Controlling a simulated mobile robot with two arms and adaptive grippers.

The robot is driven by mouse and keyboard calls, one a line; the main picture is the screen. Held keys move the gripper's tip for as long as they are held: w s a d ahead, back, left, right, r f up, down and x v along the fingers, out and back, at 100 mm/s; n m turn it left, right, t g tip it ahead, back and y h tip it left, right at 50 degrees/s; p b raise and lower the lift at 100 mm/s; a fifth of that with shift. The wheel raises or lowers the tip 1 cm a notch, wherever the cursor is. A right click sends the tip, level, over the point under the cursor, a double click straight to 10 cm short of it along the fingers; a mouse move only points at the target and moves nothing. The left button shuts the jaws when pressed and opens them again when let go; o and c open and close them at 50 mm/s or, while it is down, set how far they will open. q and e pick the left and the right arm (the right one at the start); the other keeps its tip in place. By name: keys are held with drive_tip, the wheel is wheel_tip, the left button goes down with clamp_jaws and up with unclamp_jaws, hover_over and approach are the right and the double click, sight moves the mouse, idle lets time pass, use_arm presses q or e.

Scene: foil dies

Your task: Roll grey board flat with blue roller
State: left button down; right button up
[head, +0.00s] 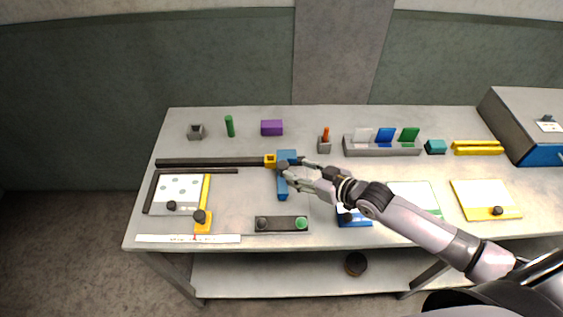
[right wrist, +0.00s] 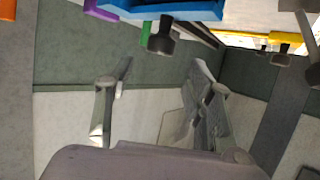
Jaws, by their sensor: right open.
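The pale grey board (head: 183,192), with several small round marks, lies at the left of the bench inside a dark corner frame. A blue piece (head: 282,190), which looks like the blue roller, is by the dark rail's right end. My right gripper (head: 298,178) is open beside this blue piece, and its fingers partly cover it. I cannot tell whether they touch it. In the right wrist view a blue part (right wrist: 165,7) with a black knob (right wrist: 161,40) is at the top, beyond my open fingers (right wrist: 160,95). My left gripper is not in view.
A yellow bar (head: 206,198) with a black knob stands at the board's right edge. A dark box with a green button (head: 301,223) lies in front. A purple block (head: 271,128), a green peg (head: 229,126) and a slotted holder (head: 382,150) stand at the back.

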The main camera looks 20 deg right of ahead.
sight(284, 165)
drive_tip(key=x, duration=0.3)
drive_tip(key=shift+w, duration=0.3)
drive_tip(key=x, duration=0.4)
drive_tip(key=shift+a+f+p, duration=0.1)
drive_tip(key=shift+a+p, duration=0.05)
drive_tip(key=shift+p, duration=0.2)
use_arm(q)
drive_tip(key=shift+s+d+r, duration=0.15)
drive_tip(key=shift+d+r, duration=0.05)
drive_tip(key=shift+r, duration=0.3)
use_arm(e)
drive_tip(key=c, duration=1.1)
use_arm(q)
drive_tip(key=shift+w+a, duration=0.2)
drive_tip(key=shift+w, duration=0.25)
use_arm(e)
clamp_jaws()
